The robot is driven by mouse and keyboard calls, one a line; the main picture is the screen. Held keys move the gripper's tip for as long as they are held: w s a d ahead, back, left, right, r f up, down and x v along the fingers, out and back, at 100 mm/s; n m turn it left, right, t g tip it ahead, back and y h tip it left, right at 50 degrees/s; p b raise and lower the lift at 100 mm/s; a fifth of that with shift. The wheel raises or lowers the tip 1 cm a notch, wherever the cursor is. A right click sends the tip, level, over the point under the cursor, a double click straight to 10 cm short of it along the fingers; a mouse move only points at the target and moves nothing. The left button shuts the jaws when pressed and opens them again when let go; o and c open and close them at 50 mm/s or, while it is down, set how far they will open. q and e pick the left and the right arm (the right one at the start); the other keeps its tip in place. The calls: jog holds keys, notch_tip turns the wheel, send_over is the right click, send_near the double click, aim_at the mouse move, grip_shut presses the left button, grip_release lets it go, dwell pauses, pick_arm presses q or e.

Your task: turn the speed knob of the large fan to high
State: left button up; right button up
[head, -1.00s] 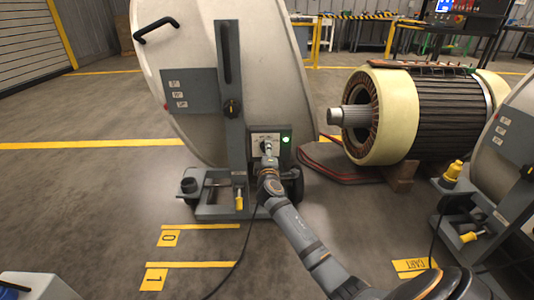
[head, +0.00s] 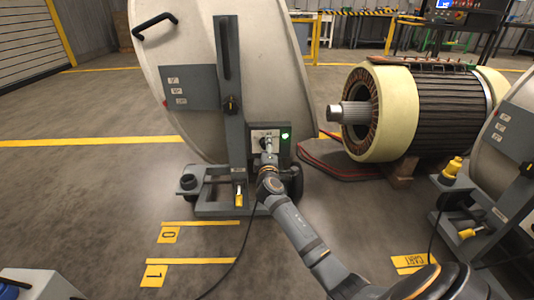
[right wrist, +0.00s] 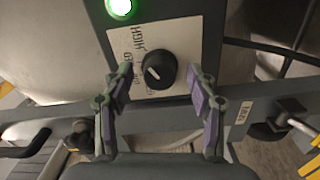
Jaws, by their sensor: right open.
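The large fan (head: 185,50) is a big pale drum on a grey stand with a control box (head: 283,153) low on its front. In the right wrist view, the black speed knob (right wrist: 158,70) sits on a white label plate (right wrist: 178,42) with the word HIGH and other lettering. A white mark shows on the knob; I cannot tell exactly which label it points at. My right gripper (right wrist: 161,76) is open, its fingers on either side of the knob with gaps showing. In the head view the right gripper (head: 268,157) is at the box. My left gripper is not in view.
A green light (head: 285,136) glows on the box. A large rotor (head: 425,108) lies on blocks to the right. A second fan (head: 500,140) stands at the right edge. A cable (head: 240,235) runs over the floor.

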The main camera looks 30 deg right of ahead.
jog(key=v, duration=1.1)
jog(key=shift+s, duration=0.35)
jog(key=shift+a, duration=0.1)
